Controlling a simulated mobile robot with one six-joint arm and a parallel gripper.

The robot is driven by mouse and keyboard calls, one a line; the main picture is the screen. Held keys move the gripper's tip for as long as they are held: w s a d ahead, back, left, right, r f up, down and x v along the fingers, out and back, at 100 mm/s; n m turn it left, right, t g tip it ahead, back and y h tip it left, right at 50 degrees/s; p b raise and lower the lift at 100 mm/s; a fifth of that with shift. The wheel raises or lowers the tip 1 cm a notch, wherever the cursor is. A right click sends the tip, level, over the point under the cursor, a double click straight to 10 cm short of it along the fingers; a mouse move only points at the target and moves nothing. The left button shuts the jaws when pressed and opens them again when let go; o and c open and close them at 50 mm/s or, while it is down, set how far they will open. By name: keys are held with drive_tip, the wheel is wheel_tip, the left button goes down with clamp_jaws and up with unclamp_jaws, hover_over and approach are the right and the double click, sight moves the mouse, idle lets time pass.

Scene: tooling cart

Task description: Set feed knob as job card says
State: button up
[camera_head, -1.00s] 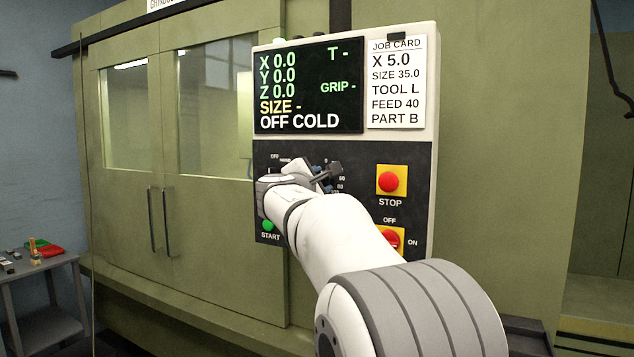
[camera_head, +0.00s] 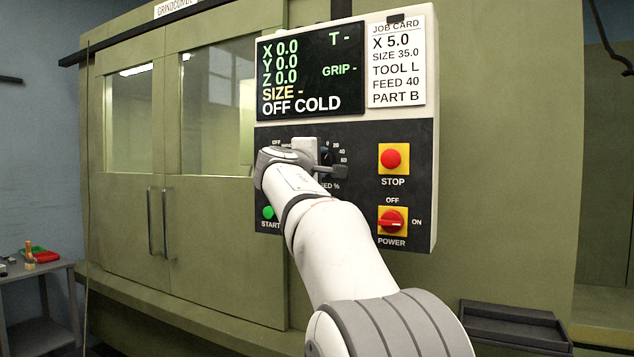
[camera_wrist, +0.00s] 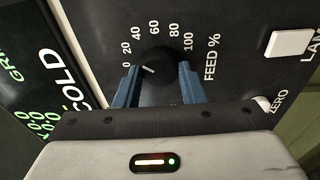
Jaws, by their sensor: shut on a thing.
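The feed knob (camera_wrist: 159,72) is a round black dial with a white pointer mark on the control panel. In the wrist view its pointer faces the 0 end of the printed 0 to 100 scale, close to 0. My gripper (camera_wrist: 158,82) has its blue fingers on both sides of the knob, shut on it. In the head view my gripper (camera_head: 325,156) is at the panel and hides the knob. The job card (camera_head: 397,62) at the panel's upper right reads X 5.0, SIZE 35.0, TOOL L, FEED 40, PART B.
The screen (camera_head: 310,70) reads OFF COLD. A red STOP button (camera_head: 391,158), a red POWER switch (camera_head: 392,220) and a green START button (camera_head: 268,213) sit near my arm. A white lamp button (camera_wrist: 289,43) is beside the feed scale. A dark tray (camera_head: 515,325) is lower right.

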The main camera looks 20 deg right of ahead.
drive_tip(key=m+b, duration=0.3)
drive_tip(key=shift+f, duration=0.1)
drive_tip(key=shift+m+h+b, duration=0.3)
drive_tip(key=shift+m+b, duration=0.25)
drive_tip(key=shift+m, duration=0.55)
drive_tip(key=shift+r, duration=0.2)
drive_tip(key=o, duration=0.8)
drive_tip(key=shift+d+f, duration=0.1)
drive_tip(key=shift+d, duration=0.15)
drive_tip(key=shift+o, duration=1)
drive_tip(key=shift+w+a, duration=0.1)
